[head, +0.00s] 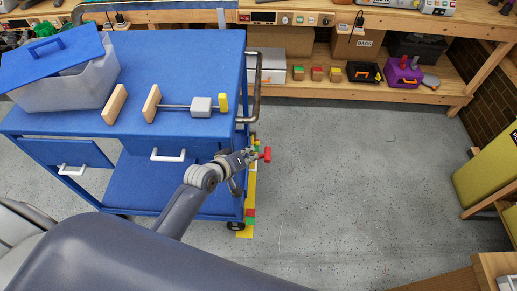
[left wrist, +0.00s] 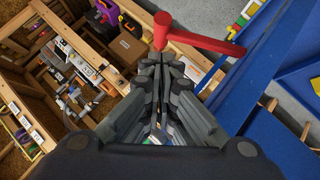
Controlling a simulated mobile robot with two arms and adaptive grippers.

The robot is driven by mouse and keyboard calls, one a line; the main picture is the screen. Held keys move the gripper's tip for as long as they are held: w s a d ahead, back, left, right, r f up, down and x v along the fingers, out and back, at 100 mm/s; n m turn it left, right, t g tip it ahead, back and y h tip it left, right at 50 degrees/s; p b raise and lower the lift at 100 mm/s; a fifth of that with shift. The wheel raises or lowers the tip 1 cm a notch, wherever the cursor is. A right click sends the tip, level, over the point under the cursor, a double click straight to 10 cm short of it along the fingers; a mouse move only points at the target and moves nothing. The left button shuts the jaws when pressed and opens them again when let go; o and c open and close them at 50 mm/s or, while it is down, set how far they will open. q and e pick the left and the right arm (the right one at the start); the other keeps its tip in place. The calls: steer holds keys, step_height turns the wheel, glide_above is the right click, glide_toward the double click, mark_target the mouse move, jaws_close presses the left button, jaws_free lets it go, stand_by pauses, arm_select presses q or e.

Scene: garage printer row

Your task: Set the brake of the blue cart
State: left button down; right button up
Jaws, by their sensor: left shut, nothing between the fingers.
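The blue cart (head: 190,60) stands at the left of the head view, its blue side filling the right of the left wrist view (left wrist: 240,85). A red brake lever (head: 267,154) sticks out at the cart's right side. In the left wrist view the red lever (left wrist: 205,40) runs from a round end at upper middle toward the cart on the right. My left gripper (head: 251,156) is shut and empty, its fingertips (left wrist: 160,62) close to the lever's round end. I cannot tell whether they touch it. My right gripper is not in view.
On the cart top are a grey bin (head: 70,88) with a blue lid and a clamp-like tool (head: 200,106). The cart's push handle (head: 257,90) is on its right side. A wooden workbench (head: 300,20) runs along the back. The grey floor (head: 340,190) right of the cart is clear.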

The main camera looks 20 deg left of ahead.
arm_select(q)
steer(key=x, duration=0.6)
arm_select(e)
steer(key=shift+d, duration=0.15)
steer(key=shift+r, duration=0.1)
